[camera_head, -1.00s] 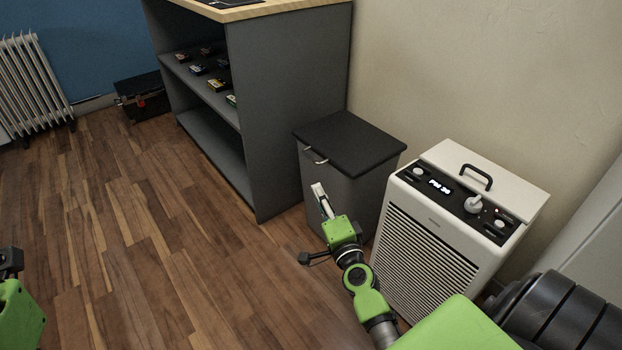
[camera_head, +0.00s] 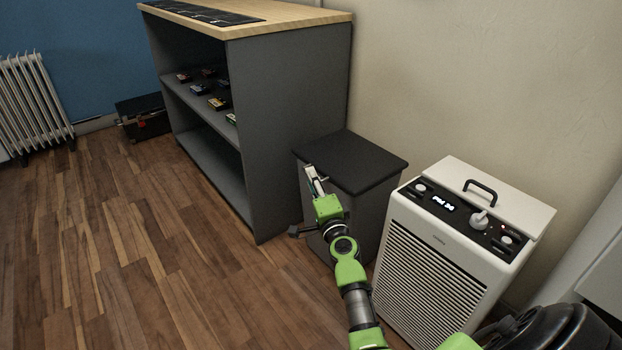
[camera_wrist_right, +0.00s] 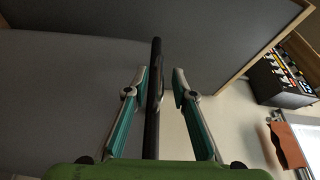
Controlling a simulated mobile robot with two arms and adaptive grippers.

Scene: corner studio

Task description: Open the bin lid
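The bin (camera_head: 368,215) is a grey box with a flat dark lid (camera_head: 355,160), which lies closed. My right gripper (camera_head: 312,174) is at the lid's front left edge and hides the small metal handle there in the head view. In the right wrist view my right gripper (camera_wrist_right: 160,85) has its two teal-padded fingers apart. A thin dark bar, which looks like the lid's edge (camera_wrist_right: 154,120), runs between them, with a gap on each side. A small curved metal piece, likely the handle (camera_wrist_right: 162,84), shows beside it. My left gripper is out of view.
A grey shelf unit (camera_head: 275,120) with a wooden top stands close to the left of the bin. A white air purifier (camera_head: 440,260) with a black top handle stands close to its right. The wall (camera_head: 450,80) is behind. Open wooden floor (camera_head: 130,250) lies to the left.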

